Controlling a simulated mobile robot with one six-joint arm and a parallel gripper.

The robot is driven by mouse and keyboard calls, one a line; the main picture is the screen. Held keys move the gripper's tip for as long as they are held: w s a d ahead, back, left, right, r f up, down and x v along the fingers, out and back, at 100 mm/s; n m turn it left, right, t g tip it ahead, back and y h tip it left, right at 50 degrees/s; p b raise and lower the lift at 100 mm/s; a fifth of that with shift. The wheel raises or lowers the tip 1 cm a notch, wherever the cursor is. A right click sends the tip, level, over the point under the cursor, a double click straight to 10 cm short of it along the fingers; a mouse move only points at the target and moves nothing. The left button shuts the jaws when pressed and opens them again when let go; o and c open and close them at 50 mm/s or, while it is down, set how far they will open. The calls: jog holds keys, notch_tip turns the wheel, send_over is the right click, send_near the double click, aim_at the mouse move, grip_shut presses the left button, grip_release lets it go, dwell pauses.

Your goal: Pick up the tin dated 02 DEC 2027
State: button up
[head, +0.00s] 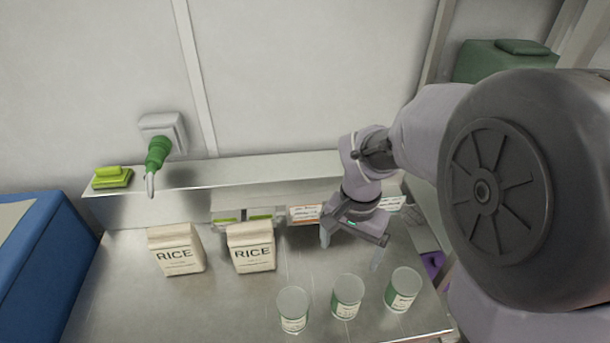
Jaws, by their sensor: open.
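Three tins with green and white labels stand upright in a row near the front right of the steel table: a left tin (293,311), a middle tin (347,297) and a right tin (402,290). The print on their labels is too small to read, so I cannot tell which is dated 02 DEC 2027. My gripper (350,258) is open and empty. In the picture its fingers show above and behind the middle and right tins, apart from them.
Two paper RICE bags, a left one (176,250) and a right one (251,248), stand left of the tins. A steel shelf (230,172) runs along the back, with a green sponge (113,177) on it. A blue bin (45,265) stands at the left. The table's front left (190,310) is clear.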

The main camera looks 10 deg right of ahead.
jog(key=b, duration=0.2)
send_over(351, 285)
notch_tip(351, 285, down, 5)
jog(key=shift+d+f, duration=0.15)
notch_tip(351, 285, down, 6)
jog(key=shift+w+b, duration=0.15)
jog(key=shift+b, duration=1.05)
jog(key=shift+f, duration=0.4)
jog(key=f+b, duration=0.1)
jog(key=f, duration=0.2)
jog(key=s+a+f+b, duration=0.1)
jog(key=f, duration=0.1)
jog(key=shift+b, duration=0.3)
jog(key=shift+w+r, duration=0.1)
grip_shut()
